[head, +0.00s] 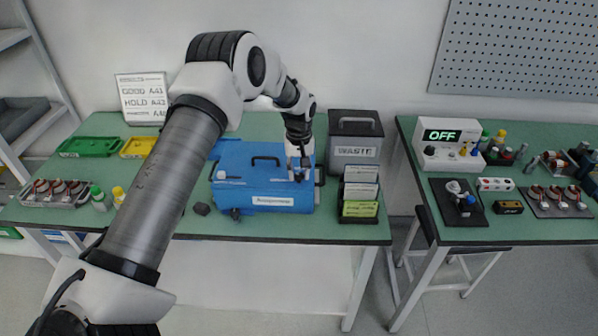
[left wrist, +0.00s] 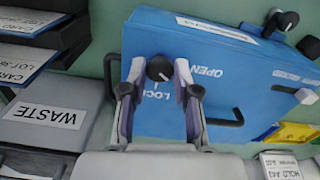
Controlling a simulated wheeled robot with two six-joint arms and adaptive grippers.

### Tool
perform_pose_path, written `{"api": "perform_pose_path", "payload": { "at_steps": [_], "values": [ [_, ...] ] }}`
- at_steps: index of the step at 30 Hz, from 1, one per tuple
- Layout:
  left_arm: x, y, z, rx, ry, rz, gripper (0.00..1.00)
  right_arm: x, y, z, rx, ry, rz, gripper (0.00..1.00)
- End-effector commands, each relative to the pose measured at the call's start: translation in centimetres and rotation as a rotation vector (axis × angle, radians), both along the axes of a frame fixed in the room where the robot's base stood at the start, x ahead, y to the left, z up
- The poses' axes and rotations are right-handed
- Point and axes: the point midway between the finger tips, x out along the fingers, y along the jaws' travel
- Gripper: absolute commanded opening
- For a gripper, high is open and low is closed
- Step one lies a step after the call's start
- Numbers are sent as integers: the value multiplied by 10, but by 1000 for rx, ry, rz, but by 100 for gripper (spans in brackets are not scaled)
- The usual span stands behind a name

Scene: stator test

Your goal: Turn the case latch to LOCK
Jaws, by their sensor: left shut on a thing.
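The blue case (head: 235,165) stands on the left green table, with a white label on its front and a black handle on top. The case latch (left wrist: 159,68) is a round black knob on the case top, with the words LOCK and OPEN printed near it. My left gripper (head: 299,172) reaches down onto the right part of the case. In the left wrist view my left gripper (left wrist: 158,70) has one finger on each side of the knob and is shut on it. Which word the knob points to is hard to tell. My right gripper is not in view.
A grey WASTE bin (head: 355,143) stands close right of the case, with a black card rack (head: 358,208) before it. Green (head: 88,147) and yellow (head: 138,147) trays lie left. A second table (head: 425,172) holds an OFF display box (head: 449,144) and several fixtures.

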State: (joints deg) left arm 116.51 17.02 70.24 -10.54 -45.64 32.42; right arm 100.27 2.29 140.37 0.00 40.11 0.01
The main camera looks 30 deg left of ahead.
Motion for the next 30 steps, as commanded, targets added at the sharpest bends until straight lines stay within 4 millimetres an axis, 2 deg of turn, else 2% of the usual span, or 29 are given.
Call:
{"api": "perform_pose_path", "payload": {
  "at_steps": [1, 18, 30],
  "values": [
    [-2, 0, -5, -1, 8, -43, 0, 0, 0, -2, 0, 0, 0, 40],
    [-3, -1, -5, -2, 9, -582, 0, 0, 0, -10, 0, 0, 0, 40],
    [-3, -1, -5, -4, 11, -873, 0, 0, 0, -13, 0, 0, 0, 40]
  ]
}}
